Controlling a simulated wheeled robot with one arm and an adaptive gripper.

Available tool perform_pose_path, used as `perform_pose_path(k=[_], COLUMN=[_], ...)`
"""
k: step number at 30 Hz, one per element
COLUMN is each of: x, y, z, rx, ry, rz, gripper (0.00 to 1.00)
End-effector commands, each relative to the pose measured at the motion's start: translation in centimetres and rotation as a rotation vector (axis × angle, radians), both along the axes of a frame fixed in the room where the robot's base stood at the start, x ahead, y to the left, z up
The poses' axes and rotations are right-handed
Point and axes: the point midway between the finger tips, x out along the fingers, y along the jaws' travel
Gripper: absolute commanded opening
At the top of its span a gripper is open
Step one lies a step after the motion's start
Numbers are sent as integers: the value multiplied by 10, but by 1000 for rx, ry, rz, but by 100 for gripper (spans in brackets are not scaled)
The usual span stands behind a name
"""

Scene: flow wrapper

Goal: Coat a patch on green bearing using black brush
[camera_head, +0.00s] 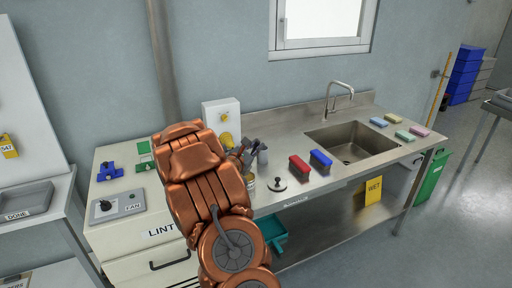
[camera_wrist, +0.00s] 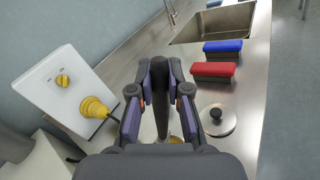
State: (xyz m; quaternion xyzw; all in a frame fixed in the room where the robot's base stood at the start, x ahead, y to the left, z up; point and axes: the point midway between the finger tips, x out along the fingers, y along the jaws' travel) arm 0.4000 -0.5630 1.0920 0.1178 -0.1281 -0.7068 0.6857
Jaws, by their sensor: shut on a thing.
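My gripper (camera_head: 249,152) is above the counter's front middle. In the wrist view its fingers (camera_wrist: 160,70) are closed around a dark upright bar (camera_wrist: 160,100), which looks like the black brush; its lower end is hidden. An open jar (camera_head: 250,183) stands below my gripper, mostly hidden by it in the wrist view. A lid with a black knob (camera_head: 277,184) lies right of the jar; it also shows in the wrist view (camera_wrist: 216,119). A green piece (camera_head: 145,148), apparently the green bearing, lies at the counter's left back, away from my gripper, with a blue one (camera_head: 108,172) beside it.
A red block (camera_head: 299,168) and a blue block (camera_head: 320,162) stand before the sink (camera_head: 352,143). A white box with a yellow knob (camera_wrist: 68,85) stands left of my gripper.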

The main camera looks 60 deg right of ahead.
Motion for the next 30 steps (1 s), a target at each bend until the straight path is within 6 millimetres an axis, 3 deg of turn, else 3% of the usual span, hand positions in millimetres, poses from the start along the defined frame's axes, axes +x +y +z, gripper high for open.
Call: perform_pose_path(k=[30], x=[0], y=[0], z=[-8], rx=[0], ry=[0], rz=[0], gripper=[0])
